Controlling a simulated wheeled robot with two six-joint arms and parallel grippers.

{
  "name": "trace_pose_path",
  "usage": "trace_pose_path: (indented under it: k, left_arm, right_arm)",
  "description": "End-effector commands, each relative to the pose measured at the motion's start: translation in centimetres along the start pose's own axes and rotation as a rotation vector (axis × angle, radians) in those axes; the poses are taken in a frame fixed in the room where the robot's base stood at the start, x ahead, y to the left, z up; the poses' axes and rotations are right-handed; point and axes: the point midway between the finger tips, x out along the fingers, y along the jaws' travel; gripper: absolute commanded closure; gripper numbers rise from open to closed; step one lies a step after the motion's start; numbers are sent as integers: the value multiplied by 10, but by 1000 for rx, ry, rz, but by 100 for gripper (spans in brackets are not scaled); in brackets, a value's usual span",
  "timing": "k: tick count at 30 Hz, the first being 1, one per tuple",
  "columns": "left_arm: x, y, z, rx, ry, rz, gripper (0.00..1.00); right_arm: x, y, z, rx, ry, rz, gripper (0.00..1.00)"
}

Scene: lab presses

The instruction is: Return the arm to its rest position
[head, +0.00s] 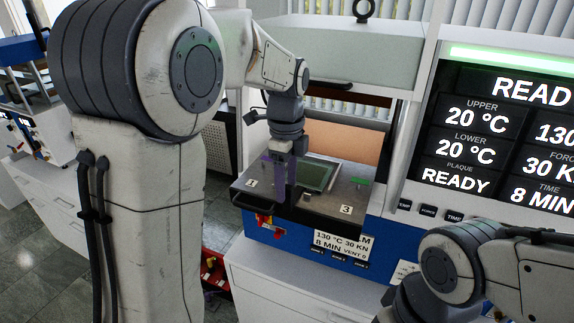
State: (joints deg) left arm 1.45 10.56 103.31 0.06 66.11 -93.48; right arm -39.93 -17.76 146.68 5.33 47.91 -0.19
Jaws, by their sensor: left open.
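My left arm comes in from the left and reaches across to the press (385,228). My left gripper (285,200) points down at the front of the press, over the left part of its dark lower plate (325,206). Its fingers are open, and I see nothing held between them. A greenish rectangular plaque (315,175) in a grey frame lies on the plate, just right of the fingers. I cannot tell whether the fingers touch the plate. My right arm shows at the lower right, but its gripper is out of the picture.
The press's light upper housing (340,45) hangs above my left wrist. A display panel (505,140) reading READY stands at the right. White cabinets (270,290) are below the press. Another press (25,100) stands at the far left, with tiled floor (50,260) before it.

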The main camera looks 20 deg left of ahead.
Motion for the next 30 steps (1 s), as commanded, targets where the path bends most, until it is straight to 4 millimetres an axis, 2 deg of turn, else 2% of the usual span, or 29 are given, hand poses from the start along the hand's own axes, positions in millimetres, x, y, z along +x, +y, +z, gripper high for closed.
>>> trace_pose_path:
  k: [9, 14, 19, 22, 25, 28, 30]
  left_arm:
    - [-63, -1, 0, 0, -1, -10, 38]
    - [-80, -1, 0, 0, 0, -7, 38]
    - [-84, 0, -1, -2, 0, -5, 38]
    - [-75, 5, -12, -30, 4, -4, 38]
    - [-52, 21, -42, -113, 14, -6, 38]
    - [-16, 52, -82, -253, 30, -6, 38]
    - [12, 80, -108, -369, 43, -6, 38]
  right_arm:
    - [12, 1, 1, 2, 0, 0, 100]
    - [13, 1, 1, 2, 0, 0, 100]
    - [13, 1, 1, 2, 0, 0, 100]
    - [17, 1, 1, 2, 0, 0, 100]
    - [26, 2, 1, 3, 0, 0, 100]
    - [38, 3, 2, 3, 0, 0, 100]
    - [47, 3, 3, 3, 0, 0, 100]
